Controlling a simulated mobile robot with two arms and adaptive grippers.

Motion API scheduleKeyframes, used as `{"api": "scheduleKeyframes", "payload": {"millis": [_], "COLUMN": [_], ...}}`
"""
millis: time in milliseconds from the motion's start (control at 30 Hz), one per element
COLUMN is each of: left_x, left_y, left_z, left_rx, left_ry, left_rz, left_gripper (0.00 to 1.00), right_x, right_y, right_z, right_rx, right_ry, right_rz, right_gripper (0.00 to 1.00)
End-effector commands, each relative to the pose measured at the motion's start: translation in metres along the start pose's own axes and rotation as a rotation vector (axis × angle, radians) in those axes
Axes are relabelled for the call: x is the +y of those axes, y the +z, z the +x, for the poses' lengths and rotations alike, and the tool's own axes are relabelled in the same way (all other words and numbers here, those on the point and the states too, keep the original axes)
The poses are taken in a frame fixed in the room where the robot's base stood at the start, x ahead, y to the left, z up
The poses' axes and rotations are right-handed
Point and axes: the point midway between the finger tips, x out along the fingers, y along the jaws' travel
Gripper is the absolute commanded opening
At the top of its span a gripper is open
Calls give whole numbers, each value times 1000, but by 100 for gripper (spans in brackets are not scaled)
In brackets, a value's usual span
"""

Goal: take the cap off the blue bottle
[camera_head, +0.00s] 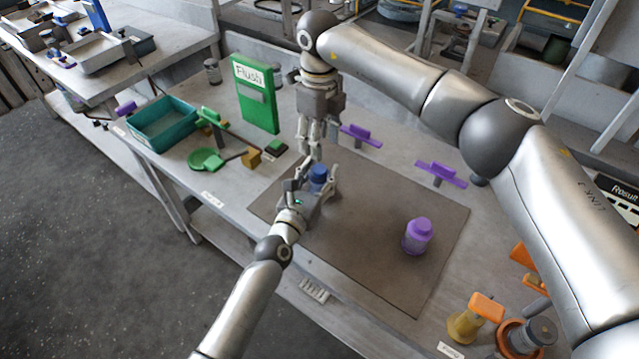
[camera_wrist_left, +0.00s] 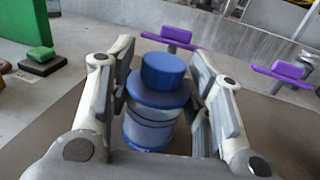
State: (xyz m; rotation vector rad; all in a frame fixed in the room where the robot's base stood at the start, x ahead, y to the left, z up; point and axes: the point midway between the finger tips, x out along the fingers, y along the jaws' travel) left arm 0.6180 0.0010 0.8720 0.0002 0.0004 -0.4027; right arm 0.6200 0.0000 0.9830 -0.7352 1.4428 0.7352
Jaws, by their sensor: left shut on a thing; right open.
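The blue bottle (camera_wrist_left: 150,128) stands upright on the brown mat (camera_head: 375,245), with its blue cap (camera_wrist_left: 163,71) on top. The cap also shows in the head view (camera_head: 318,172). My left gripper (camera_head: 318,190) is shut on the bottle's body, with one finger pad on each side below the cap, as the left wrist view (camera_wrist_left: 165,110) shows. My right gripper (camera_head: 314,150) is open and points down just above the cap, with nothing in it. In the head view the bottle's lower part is hidden by my left gripper.
A purple-capped bottle (camera_head: 416,238) stands on the mat to the right. A green "Flush" box (camera_head: 255,95), a teal tray (camera_head: 163,124) and a green round dish (camera_head: 205,160) are at the left. Purple-handled fixtures (camera_head: 440,174) stand behind the mat. Orange-topped parts (camera_head: 485,307) are at the front right.

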Motion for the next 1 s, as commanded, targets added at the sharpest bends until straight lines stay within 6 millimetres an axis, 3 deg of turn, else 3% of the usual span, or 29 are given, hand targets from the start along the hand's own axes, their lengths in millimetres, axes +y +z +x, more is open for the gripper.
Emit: {"api": "scheduleKeyframes", "payload": {"millis": [33,200,233,400,767,1000], "left_x": [0,0,0,0,0,0], "left_y": [0,0,0,0,0,-2], "left_z": [0,0,0,0,-1,-25], "left_rx": [0,0,0,0,1,2], "left_ry": [0,1,1,1,0,1], "left_rz": [0,0,0,1,0,0], "left_gripper": [26,4,47,69,71,71], "right_x": [0,0,0,0,0,0], "right_y": [0,0,0,0,0,0], "right_z": [0,0,0,0,0,0], "right_rx": [0,0,0,0,0,0], "right_ry": [0,0,0,0,0,0], "right_rz": [0,0,0,0,0,0], "right_gripper": [47,47,47,47,47,47]}}
